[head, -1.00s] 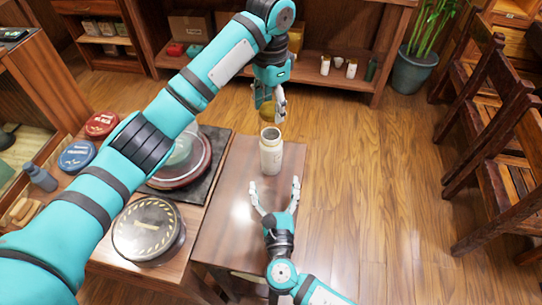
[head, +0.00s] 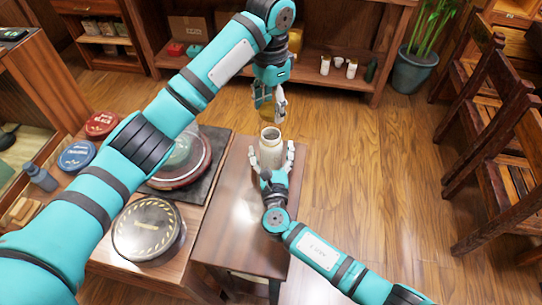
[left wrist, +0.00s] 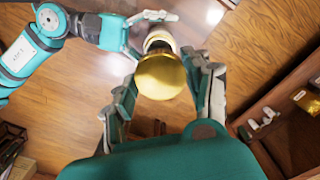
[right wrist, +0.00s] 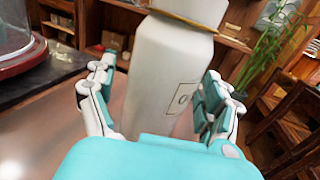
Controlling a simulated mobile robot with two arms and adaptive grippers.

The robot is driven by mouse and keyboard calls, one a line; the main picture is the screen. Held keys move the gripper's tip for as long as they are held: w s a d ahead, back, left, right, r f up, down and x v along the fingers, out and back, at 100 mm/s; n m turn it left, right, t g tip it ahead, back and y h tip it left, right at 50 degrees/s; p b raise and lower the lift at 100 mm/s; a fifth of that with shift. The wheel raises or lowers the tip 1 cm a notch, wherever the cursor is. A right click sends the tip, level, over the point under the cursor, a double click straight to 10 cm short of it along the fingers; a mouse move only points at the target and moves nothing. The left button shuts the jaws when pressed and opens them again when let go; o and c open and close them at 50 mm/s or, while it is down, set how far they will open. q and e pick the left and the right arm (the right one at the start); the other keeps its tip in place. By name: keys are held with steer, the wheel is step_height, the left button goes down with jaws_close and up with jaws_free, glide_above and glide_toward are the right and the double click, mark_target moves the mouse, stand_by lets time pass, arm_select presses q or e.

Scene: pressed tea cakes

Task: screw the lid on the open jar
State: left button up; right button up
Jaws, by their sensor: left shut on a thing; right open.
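The open jar (head: 271,152) is a white cylinder standing upright on the small wooden table, its round mouth facing up. My left gripper (head: 268,104) is shut on the gold lid (left wrist: 161,76), holding it above and slightly beyond the jar in the head view. In the left wrist view the lid partly covers the jar's mouth (left wrist: 158,40). My right gripper (head: 272,163) is open, low on the table, with its fingers on either side of the jar. In the right wrist view the jar's body (right wrist: 163,75) stands between these fingers, with visible gaps; its base is hidden.
The small table's near part is clear.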

jaws_close()
arm_select(q)
glide_above(271, 129)
steer(key=s, duration=0.2)
steer(key=shift+s+f, duration=0.1)
steer(key=shift+f, duration=2.4)
steer(key=shift+f, duration=0.1)
steer(key=shift+f, duration=0.8)
steer(key=shift+f, duration=0.55)
